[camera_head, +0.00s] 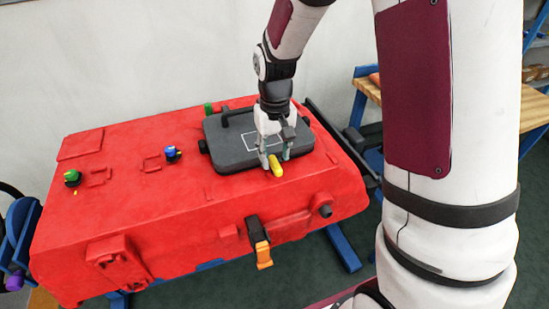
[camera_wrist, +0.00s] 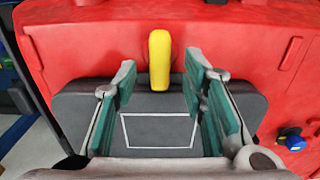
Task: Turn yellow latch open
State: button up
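The yellow latch (camera_head: 276,166) sits at the front edge of a dark grey lid (camera_head: 235,154) on top of the red tank. In the wrist view the yellow latch (camera_wrist: 159,60) points straight across the lid's edge, with one end over the grey lid (camera_wrist: 160,130) and the other over the red surface. My gripper (camera_head: 275,160) is above the lid by the latch. In the wrist view its two green-padded fingers (camera_wrist: 158,80) are apart, one on each side of the latch's near end. I see gaps between the fingers and the latch.
The red tank (camera_head: 150,220) also bears a green-topped knob (camera_head: 72,177) and a blue-topped knob (camera_head: 172,153). A black handle (camera_head: 238,113) stands on the lid's far side. An orange-and-black clasp (camera_head: 260,245) hangs on the tank's front. A wooden bench (camera_head: 535,125) is at right.

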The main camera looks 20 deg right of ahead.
jog(key=shift+f, duration=0.95)
grip_shut()
